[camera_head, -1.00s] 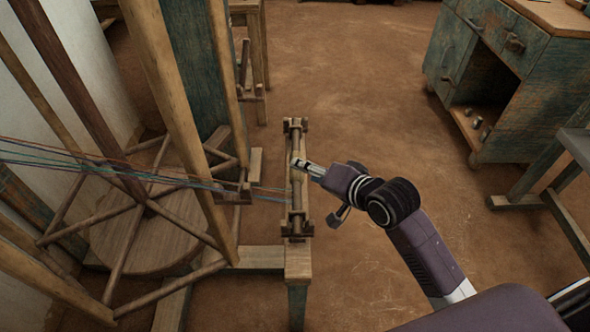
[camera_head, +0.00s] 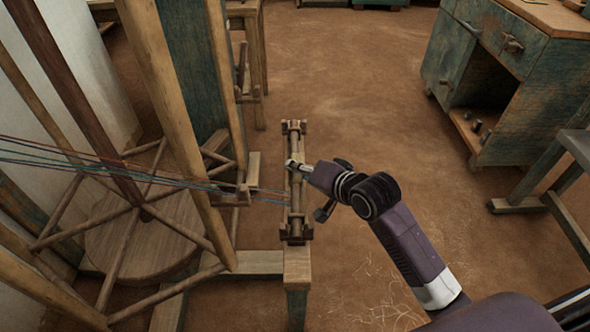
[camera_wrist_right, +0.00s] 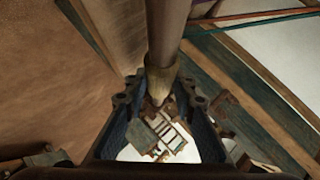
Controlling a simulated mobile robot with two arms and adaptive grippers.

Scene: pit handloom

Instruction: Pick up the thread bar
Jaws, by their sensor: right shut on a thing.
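The thread bar (camera_head: 295,200) is a wooden rod lying lengthwise in a small wooden frame at the front end of the loom. In the right wrist view the bar (camera_wrist_right: 166,35) runs from the top edge down between the finger pads. My right gripper (camera_head: 293,164) reaches in from the right and is shut on the bar near its middle. In the wrist view its fingers (camera_wrist_right: 160,98) stand on both sides of the bar. The bar still looks in line with its frame; I cannot tell whether it is lifted. My left gripper is out of view.
Coloured threads (camera_head: 100,170) stretch from the left toward the bar. A worn cabinet (camera_head: 510,80) and a bench (camera_head: 575,145) stand at right. The floor between is clear.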

